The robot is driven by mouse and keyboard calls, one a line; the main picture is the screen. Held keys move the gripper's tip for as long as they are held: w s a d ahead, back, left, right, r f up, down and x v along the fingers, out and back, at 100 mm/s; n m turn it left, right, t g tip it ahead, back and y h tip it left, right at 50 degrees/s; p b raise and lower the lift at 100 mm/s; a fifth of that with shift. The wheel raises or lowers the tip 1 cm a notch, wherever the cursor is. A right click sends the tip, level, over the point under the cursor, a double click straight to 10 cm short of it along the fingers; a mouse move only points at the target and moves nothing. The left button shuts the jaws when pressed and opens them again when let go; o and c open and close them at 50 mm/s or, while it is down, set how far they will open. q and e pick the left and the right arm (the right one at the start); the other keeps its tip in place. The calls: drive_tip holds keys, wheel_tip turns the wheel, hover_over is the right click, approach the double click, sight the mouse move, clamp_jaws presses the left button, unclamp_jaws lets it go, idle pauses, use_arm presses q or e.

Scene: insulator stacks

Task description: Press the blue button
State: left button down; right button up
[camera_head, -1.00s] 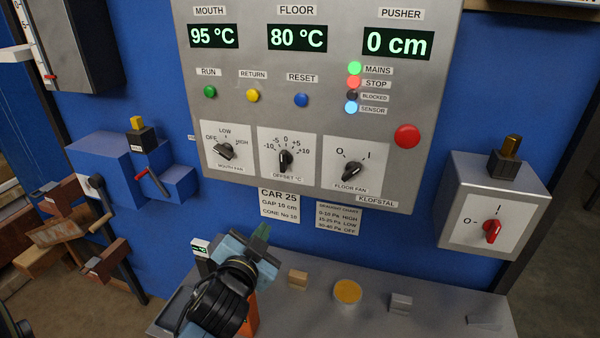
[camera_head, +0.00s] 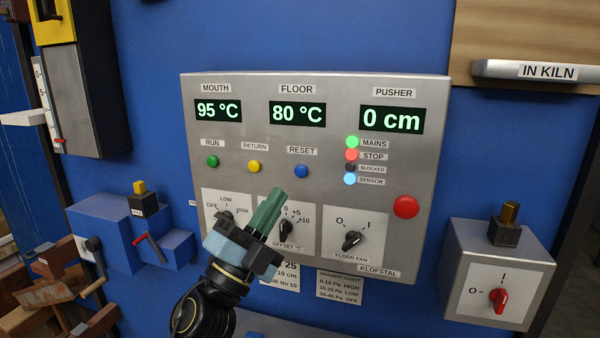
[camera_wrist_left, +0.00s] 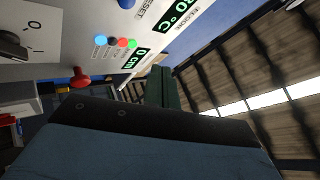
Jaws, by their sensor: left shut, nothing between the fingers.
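The blue button (camera_head: 301,171) sits under the RESET label on the grey control panel (camera_head: 330,185), right of the yellow button (camera_head: 254,166) and the green button (camera_head: 212,161). My left gripper (camera_head: 268,208) is shut and empty, its green fingers pointing up toward the button from below left. The fingertips appear apart from the button and overlap the offset dial plate (camera_head: 300,250) in the head view. In the left wrist view the blue button (camera_wrist_left: 127,3) is at the top edge, beyond the green fingers (camera_wrist_left: 162,88). My right gripper is out of view.
A large red button (camera_head: 406,207) and the floor fan knob (camera_head: 352,240) are on the panel's right. A grey box with a red switch (camera_head: 498,298) stands at the right. Blue boxes with a red lever (camera_head: 149,246) are at the left.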

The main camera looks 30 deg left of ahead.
sight(301, 171)
use_arm(q)
drive_tip(key=shift+h, duration=0.3)
drive_tip(key=shift+w+a+b, duration=0.25)
drive_tip(key=shift+w+a, duration=0.1)
drive_tip(key=shift+w, duration=1.05)
drive_tip(key=shift+w+a+b, duration=0.3)
drive_tip(key=shift+w, duration=1.1)
drive_tip(key=shift+w+a+b, duration=0.25)
drive_tip(key=shift+w+a, duration=0.1)
drive_tip(key=shift+w, duration=1.05)
drive_tip(key=shift+w, duration=0.1)
drive_tip(key=shift+w+a, duration=0.1)
drive_tip(key=shift+w, duration=0.25)
drive_tip(key=shift+w+a, duration=0.15)
drive_tip(key=shift+w, duration=0.3)
drive_tip(key=shift+s+d, duration=0.2)
drive_tip(key=shift+s, duration=0.7)
